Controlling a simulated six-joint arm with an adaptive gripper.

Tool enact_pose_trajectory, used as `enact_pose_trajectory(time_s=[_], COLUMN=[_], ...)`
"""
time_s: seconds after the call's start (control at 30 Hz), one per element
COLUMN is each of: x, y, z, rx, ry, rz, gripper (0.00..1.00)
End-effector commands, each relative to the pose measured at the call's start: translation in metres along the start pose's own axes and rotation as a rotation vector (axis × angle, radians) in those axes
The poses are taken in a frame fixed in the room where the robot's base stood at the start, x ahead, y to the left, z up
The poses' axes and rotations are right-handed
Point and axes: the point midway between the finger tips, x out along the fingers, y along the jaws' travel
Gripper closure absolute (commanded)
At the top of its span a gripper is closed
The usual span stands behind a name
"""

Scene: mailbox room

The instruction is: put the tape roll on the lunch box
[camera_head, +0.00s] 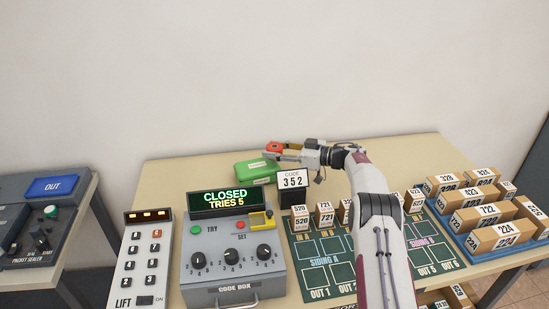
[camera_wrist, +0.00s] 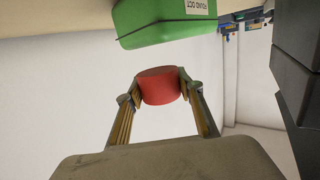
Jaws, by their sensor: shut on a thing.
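The tape roll (camera_head: 274,146) is red. My gripper (camera_head: 271,151) is shut on it and holds it above or beside the green lunch box (camera_head: 249,170). The lunch box lies on the table towards the back. In the wrist view the red roll (camera_wrist: 158,86) sits between the two fingertips of my gripper (camera_wrist: 159,87), and the green lunch box (camera_wrist: 165,22) with a white label is at the top of the picture. A gap shows between the roll and the lunch box there, so they look apart.
The code box (camera_head: 233,260) and a lift keypad (camera_head: 144,258) are at the front left. A green siding board (camera_head: 320,275) and a blue tray (camera_head: 463,240) of numbered blocks are at the right.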

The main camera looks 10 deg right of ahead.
Motion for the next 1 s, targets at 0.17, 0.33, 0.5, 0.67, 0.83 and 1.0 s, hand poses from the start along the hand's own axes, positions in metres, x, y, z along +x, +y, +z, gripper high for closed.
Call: enact_pose_trajectory(time_s=[0.17,0.33,0.5,0.67,0.83,1.0], x=[0.003,0.004,0.004,0.004,0.005,0.005], y=[0.0,0.0,0.0,0.0,0.0,0.0], z=[0.019,0.028,0.028,0.029,0.031,0.031], rx=[0.002,0.0,0.0,0.0,0.0,0.0], ry=[0.0,0.001,0.001,0.0,0.0,0.0], rz=[0.0,0.0,0.0,0.0,0.0,0.0], gripper=[0.85,0.85,0.85,0.85,0.53,0.46])
